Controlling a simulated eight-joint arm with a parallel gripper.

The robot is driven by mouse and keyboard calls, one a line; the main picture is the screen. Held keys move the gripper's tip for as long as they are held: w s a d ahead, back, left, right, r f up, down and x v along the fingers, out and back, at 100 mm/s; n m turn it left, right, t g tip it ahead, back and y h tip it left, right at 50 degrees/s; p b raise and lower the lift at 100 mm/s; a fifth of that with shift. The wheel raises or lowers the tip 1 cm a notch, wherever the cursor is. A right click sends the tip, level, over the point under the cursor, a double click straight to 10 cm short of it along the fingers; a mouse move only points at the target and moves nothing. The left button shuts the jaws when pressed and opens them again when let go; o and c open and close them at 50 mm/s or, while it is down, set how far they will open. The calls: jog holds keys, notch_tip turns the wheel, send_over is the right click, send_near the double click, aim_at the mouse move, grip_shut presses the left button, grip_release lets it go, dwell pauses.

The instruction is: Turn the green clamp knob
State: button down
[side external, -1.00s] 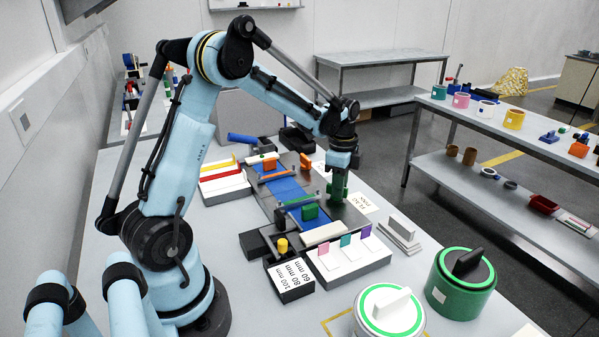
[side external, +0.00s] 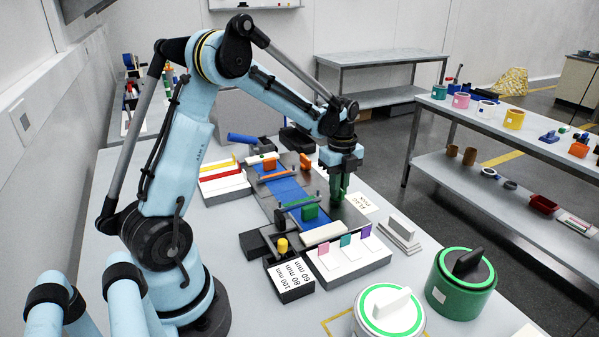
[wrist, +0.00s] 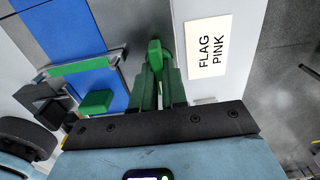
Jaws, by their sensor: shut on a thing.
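The green clamp knob (wrist: 155,52) shows in the wrist view as a green block at my fingertips, beside the blue strip's grey edge. My gripper (wrist: 157,75) has green fingers pointing down, and it is shut on the knob. In the side external view my gripper (side external: 339,198) stands upright at the right edge of the fixture; the knob cannot be told apart from the green fingers there.
A "FLAG PINK" card (wrist: 211,57) lies right of my gripper. A green bar (wrist: 80,67) and green block (wrist: 95,103) sit over the blue strip (wrist: 75,30). Pink, teal and purple flags stand on a white-topped block (side external: 350,262) in front.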

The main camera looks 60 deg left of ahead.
dwell(0.4)
jog(key=c, duration=1.2)
grip_release()
jog(key=shift+o, duration=0.2)
notch_tip(320, 180, up, 12)
jog(key=shift+r, duration=0.1)
jog(key=s+d+f+n+t, duration=0.1)
jog(key=s+d+n+t, duration=0.2)
jog(key=s+d+n, duration=0.3)
jog(key=s+d+f+n+t, duration=0.1)
jog(key=s+d+n+t, duration=0.3)
jog(key=d+n, duration=0.6)
jog(key=shift+s+f+n, duration=0.25)
jog(key=shift+s+n, duration=0.7)
jog(key=shift+n, duration=0.05)
